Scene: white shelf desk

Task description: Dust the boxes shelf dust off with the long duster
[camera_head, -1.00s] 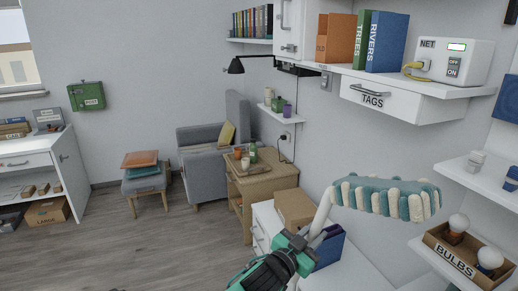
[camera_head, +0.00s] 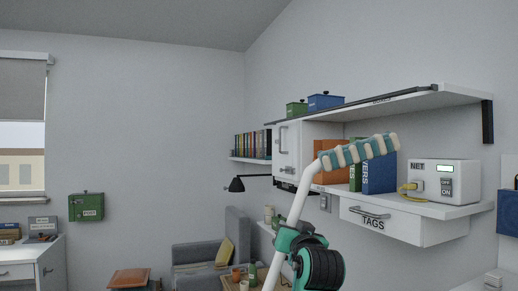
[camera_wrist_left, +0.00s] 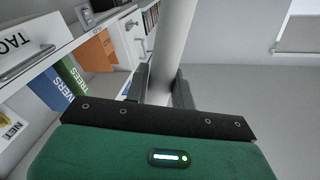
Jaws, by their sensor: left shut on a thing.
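The long duster (camera_head: 354,152) has a white handle and a striped teal and cream head. My left gripper (camera_head: 291,232) is shut on its handle, which rises from the jaws with the head tilted to the right. The pale handle also shows between the fingers in the left wrist view (camera_wrist_left: 173,45). The head is in front of the binders, below the top shelf (camera_head: 400,101). On that shelf stand a green box (camera_head: 297,109) and a blue box (camera_head: 326,101). I cannot make out dust on it. My right gripper is not in view.
Below the top shelf are a white cabinet door (camera_head: 287,150), an orange binder (camera_head: 333,168), a blue binder (camera_head: 380,175), a white NET box (camera_head: 444,181) and a TAGS drawer (camera_head: 380,219). A dark bracket (camera_head: 487,121) holds the shelf's right end.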

